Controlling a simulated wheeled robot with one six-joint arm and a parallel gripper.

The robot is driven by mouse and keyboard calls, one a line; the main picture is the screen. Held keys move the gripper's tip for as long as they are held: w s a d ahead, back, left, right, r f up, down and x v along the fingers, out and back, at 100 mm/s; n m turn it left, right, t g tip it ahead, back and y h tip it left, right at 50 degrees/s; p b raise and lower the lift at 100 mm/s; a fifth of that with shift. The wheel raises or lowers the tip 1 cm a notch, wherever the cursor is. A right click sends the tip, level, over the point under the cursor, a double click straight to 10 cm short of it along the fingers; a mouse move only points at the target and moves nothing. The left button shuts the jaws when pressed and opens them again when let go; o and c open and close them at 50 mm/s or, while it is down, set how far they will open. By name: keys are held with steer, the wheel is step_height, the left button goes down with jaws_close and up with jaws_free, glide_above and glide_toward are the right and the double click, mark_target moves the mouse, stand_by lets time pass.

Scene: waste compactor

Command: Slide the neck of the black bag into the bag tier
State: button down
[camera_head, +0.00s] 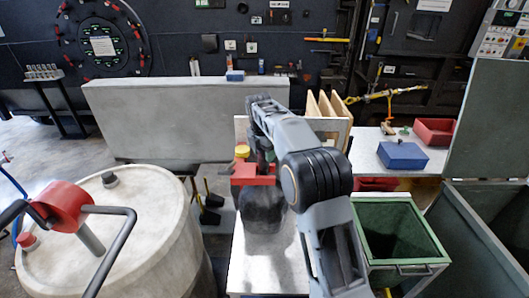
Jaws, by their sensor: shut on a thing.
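The black bag (263,212) sits upright on the light metal table (262,268), just left of my arm. A red block-like device (246,174), which looks like the bag tier, is right at the top of the bag. My gripper (264,166) is a dark shape behind and above the red device, partly covered by it and by my arm. It is shut on the black bag near its top. The bag's neck and the fingertips are mostly hidden, so I cannot tell whether the neck is inside the red device's slot.
A large pale drum (130,235) with a red-hubbed handle stands at left. A green open bin (400,232) is at right. A grey panel (175,118) stands behind. A blue box (402,155) and red tray (436,131) lie on the right bench. The table front is clear.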

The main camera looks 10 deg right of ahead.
steer(key=shift+f, duration=0.2)
stand_by(0.6)
jaws_free()
steer(key=shift+f, duration=0.1)
stand_by(0.4)
step_height(320, 180, up, 3)
steer(key=shift+f+p, duration=0.1)
steer(key=shift+p, duration=1.1)
steer(key=shift+r, duration=2.65)
steer(key=shift+s+d, duration=0.1)
